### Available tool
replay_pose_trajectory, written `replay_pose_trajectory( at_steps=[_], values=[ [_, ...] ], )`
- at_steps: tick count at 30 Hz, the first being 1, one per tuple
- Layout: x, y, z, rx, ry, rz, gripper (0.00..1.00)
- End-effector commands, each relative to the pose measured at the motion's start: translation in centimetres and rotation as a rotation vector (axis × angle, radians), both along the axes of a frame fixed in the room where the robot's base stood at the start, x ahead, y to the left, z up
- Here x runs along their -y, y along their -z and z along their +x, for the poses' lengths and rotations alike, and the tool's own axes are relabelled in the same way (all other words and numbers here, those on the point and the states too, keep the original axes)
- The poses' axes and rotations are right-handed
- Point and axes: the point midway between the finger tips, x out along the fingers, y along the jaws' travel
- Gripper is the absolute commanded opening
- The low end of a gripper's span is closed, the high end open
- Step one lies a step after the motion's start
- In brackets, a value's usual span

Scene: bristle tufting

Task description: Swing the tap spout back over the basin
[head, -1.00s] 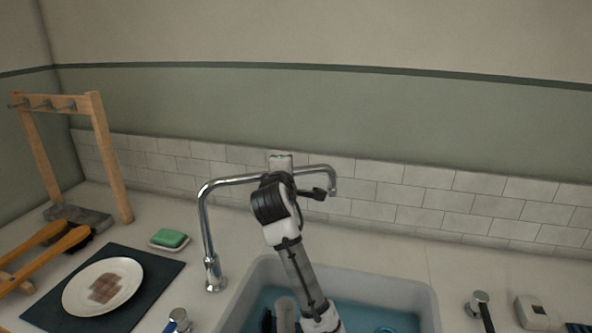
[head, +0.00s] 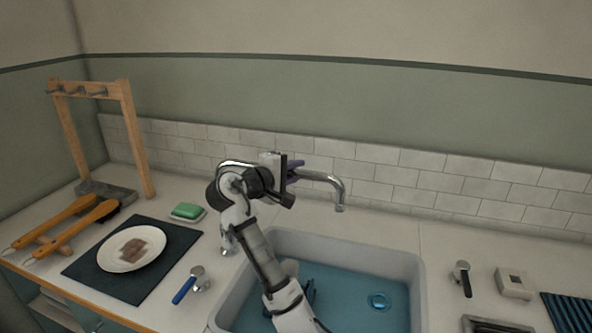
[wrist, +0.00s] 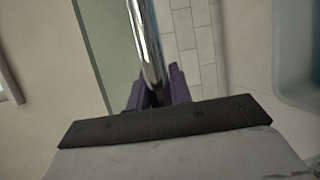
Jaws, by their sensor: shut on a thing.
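The chrome tap spout (head: 322,178) arches from the left, and its downturned tip stands in front of the tiles, above the back rim of the basin (head: 345,243) in the picture. Whether the tip is over the basin, I cannot tell. My gripper (head: 293,172), with purple fingers, is shut on the spout partway along it. In the wrist view the shiny spout tube (wrist: 148,40) runs between the two fingers (wrist: 158,90). My arm hides much of the tap's base and post. The basin holds blue water.
A dark-handled lever (head: 463,278) and small white box (head: 512,284) stand right.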

Motion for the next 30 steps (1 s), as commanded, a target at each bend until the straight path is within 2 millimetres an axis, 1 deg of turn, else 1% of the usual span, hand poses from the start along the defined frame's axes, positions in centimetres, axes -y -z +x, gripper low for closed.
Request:
replay_pose_trajectory(
  at_steps=[14,15,19,26,30],
  values=[
    [-0.1,0.13,-0.16,-0.002,0.015,0.002,0.0],
    [-0.1,0.15,-0.17,-0.003,0.015,0.003,0.26],
    [-0.1,0.11,-0.13,-0.003,0.013,0.002,0.42],
    [-0.07,0.05,-0.1,-0.002,0.012,0.001,0.42],
    [-0.55,-0.04,-0.57,0.001,0.01,0.001,0.42]
  ],
)
